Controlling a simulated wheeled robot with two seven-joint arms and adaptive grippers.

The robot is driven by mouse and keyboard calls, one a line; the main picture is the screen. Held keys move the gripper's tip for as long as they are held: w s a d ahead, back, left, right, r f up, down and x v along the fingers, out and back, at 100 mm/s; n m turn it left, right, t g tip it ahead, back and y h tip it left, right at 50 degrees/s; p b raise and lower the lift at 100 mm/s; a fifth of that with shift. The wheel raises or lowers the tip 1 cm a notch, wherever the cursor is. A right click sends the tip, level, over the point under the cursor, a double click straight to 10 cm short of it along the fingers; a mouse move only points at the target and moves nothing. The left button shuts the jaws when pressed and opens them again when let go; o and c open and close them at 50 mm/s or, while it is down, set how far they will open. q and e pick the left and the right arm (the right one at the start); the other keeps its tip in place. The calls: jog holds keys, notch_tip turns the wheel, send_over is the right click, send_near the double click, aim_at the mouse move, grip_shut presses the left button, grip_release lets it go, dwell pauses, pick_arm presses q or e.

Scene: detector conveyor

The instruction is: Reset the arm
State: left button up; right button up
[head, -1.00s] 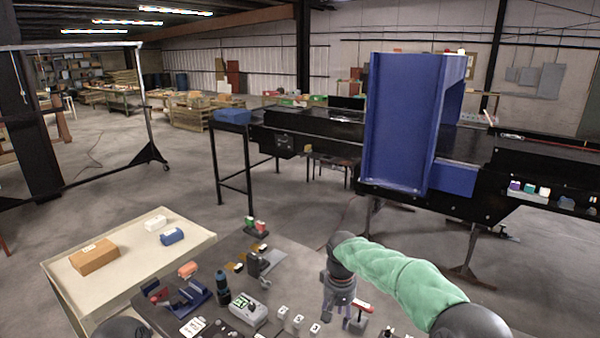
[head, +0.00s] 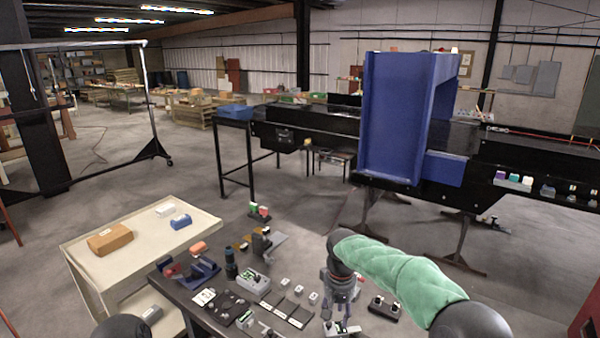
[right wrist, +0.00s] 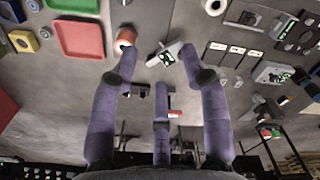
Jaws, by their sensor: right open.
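My right arm, in a green quilted sleeve, reaches in from the lower right of the head view. Its gripper (head: 342,307) points down over the dark worktable (head: 215,315). In the right wrist view the gripper (right wrist: 156,50) has its purple-grey fingers spread apart with nothing held between them. A light grey piece with a green mark (right wrist: 165,56) shows beyond the fingertips and looks apart from them. The gripper partly hides the table's front right area in the head view. My left gripper is not in view.
A beige cart with a brown box (head: 110,239) stands left of the worktable. Several small parts and a grey device (head: 253,281) cover the table. A blue scanner arch (head: 391,125) spans the black conveyor behind. A red tray (right wrist: 76,40) shows in the right wrist view.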

jog(key=s+f+y, duration=0.1)
jog(key=s+f, duration=0.2)
jog(key=f, duration=0.5)
jog(key=s+f+m+y, duration=0.1)
jog(key=s+f, duration=0.3)
jog(key=f, duration=0.4)
jog(key=s+f+y, duration=0.1)
jog(key=s+f, duration=0.2)
jog(key=f, duration=0.5)
jog(key=s+d+f+m, duration=0.1)
jog(key=s+f, duration=0.3)
jog(key=s, duration=0.4)
jog(key=s+f+m+y, duration=0.1)
jog(key=s+f+m, duration=0.15)
jog(key=s, duration=0.45)
jog(key=s+d+f, duration=0.1)
jog(key=s+f, duration=0.3)
jog(key=s, duration=0.4)
pick_arm(q)
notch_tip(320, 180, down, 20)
jog(key=b, duration=2)
pick_arm(e)
notch_tip(320, 180, down, 18)
jog(key=w+a, duration=0.2)
jog(key=shift+f+n, duration=0.25)
jog(key=shift+n, duration=0.1)
